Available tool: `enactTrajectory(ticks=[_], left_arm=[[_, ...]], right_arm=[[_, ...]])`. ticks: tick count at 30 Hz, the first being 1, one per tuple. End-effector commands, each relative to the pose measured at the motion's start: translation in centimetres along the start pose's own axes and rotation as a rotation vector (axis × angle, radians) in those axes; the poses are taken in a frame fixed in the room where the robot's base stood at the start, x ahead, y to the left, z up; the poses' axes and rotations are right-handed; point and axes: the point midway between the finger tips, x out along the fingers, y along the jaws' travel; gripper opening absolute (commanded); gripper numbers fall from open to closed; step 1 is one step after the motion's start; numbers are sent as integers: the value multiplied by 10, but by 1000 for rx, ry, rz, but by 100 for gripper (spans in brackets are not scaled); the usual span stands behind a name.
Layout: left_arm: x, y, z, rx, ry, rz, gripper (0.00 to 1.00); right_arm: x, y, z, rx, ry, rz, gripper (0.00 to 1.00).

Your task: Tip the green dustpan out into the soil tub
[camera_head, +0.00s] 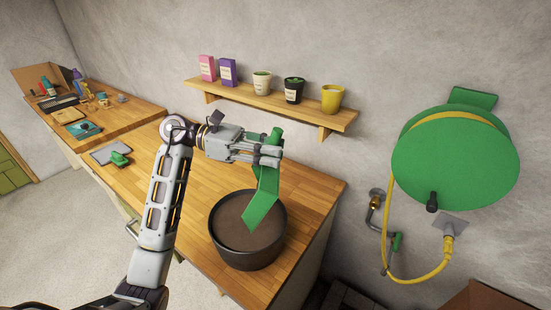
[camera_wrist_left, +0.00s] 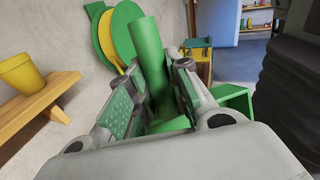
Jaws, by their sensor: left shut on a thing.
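My left gripper (camera_head: 270,154) is shut on the handle of the green dustpan (camera_head: 263,202). The dustpan hangs steeply tilted, its pan pointing down over the soil tub (camera_head: 279,248). The tub is a round dark container with a brown surface inside, standing on the wooden workbench. In the left wrist view the green handle (camera_wrist_left: 149,55) stands between the two fingers of the gripper (camera_wrist_left: 155,100), and part of the green pan shows at the right. Whether anything lies in the dustpan cannot be seen. My right gripper is not in view.
A wall shelf (camera_head: 270,104) with two boxes and three pots runs behind the gripper. A green hose reel (camera_head: 455,160) with a yellow hose hangs at the right. A small green object (camera_head: 120,159) lies on a grey mat on the bench. Bench surface left of the tub is clear.

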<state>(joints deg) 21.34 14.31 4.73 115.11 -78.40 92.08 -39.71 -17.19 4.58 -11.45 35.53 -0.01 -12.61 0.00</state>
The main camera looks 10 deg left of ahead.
Motion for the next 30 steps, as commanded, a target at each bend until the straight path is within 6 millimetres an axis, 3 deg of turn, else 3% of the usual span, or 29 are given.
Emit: enactTrajectory(ticks=[13, 22, 30], left_arm=[[-19, -4, 4, 23, -109, -4, 0], [-31, -6, 8, 37, -179, -6, 0], [-39, -8, 11, 46, -230, -10, 0]], right_arm=[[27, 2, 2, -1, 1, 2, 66], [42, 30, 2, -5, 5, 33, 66], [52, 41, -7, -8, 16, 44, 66]])
